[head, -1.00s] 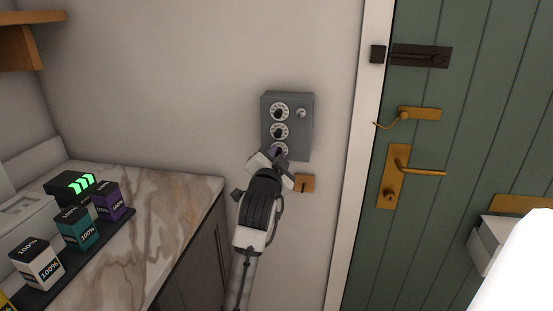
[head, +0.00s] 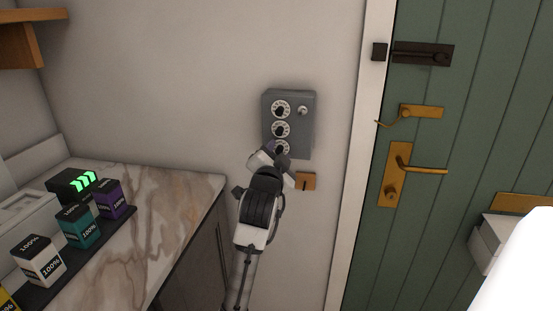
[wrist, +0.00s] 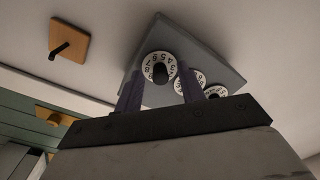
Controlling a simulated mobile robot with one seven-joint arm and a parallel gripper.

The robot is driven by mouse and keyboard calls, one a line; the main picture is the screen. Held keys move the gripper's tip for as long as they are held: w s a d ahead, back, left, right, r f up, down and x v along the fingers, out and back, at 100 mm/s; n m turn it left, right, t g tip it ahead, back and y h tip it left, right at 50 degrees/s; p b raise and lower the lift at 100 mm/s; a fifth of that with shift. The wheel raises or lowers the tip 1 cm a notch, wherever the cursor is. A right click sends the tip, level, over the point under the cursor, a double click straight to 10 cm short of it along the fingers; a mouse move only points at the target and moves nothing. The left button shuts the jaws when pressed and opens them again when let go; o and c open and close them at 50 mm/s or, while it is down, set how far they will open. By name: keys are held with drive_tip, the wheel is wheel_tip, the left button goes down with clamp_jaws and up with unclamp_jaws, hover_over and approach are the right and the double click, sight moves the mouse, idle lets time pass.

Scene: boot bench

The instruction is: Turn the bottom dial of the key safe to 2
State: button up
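The grey key safe (head: 304,134) is fixed to the wall, with three white dials in a column and a small round knob at its upper right. The bottom dial (head: 283,146) is partly hidden by my gripper (head: 275,154) in the head view. In the wrist view, the bottom dial (wrist: 157,63) is the nearest, with numbers around a dark central knob. My gripper (wrist: 160,88) is open, its two purple fingers apart on either side below that dial. The knob shows free between them; I cannot tell whether they touch the dial face. The dial's set number is not clear.
A green door (head: 430,230) with brass handle is at right. A marble counter (head: 160,200) with several labelled blocks is at left.

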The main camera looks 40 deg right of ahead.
drive_tip(key=b+v, duration=0.3)
drive_tip(key=v, duration=1)
drive_tip(key=shift+s+a, duration=0.25)
drive_tip(key=shift+a, duration=0.05)
drive_tip(key=shift+f, duration=0.15)
